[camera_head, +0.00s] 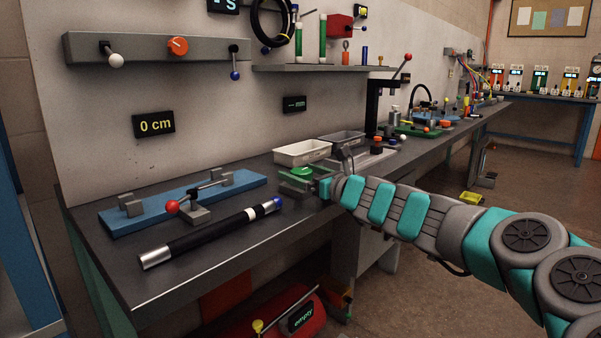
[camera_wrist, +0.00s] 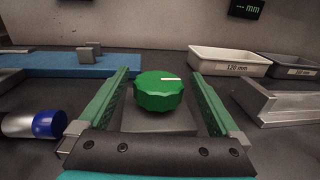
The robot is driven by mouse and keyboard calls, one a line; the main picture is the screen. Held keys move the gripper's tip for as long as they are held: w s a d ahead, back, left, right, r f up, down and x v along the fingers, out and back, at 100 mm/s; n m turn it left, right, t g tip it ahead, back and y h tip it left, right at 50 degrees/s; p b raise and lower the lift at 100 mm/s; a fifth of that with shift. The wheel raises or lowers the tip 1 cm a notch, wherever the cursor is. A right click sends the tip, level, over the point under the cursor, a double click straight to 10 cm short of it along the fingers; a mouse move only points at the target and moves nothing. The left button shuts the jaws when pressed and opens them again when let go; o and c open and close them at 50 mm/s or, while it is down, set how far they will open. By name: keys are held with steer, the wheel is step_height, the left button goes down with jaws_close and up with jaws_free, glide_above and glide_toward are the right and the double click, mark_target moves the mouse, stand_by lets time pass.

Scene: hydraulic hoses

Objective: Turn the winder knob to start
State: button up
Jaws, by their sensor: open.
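A green faceted knob (camera_wrist: 158,98) with a white mark on its top sits on a grey block (camera_wrist: 160,127) on the workbench. The white mark points to the right in the wrist view. My gripper (camera_wrist: 159,76) is open, with one green finger on each side of the knob and a visible gap on both sides. In the head view the green knob (camera_head: 303,171) is at the end of my arm, and my gripper (camera_head: 299,182) is partly lost against it. No label names this knob as the winder knob.
A cream bin (camera_wrist: 228,62) marked 120 mm and a grey bin stand behind to the right. A blue fixture (camera_head: 150,208) and a black hose with a blue end (camera_head: 210,235) lie to the left. An orange knob (camera_head: 177,46) is on the wall panel.

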steer(key=shift+w+a, duration=0.1)
steer(key=shift+a, duration=0.05)
steer(key=c, duration=1.4)
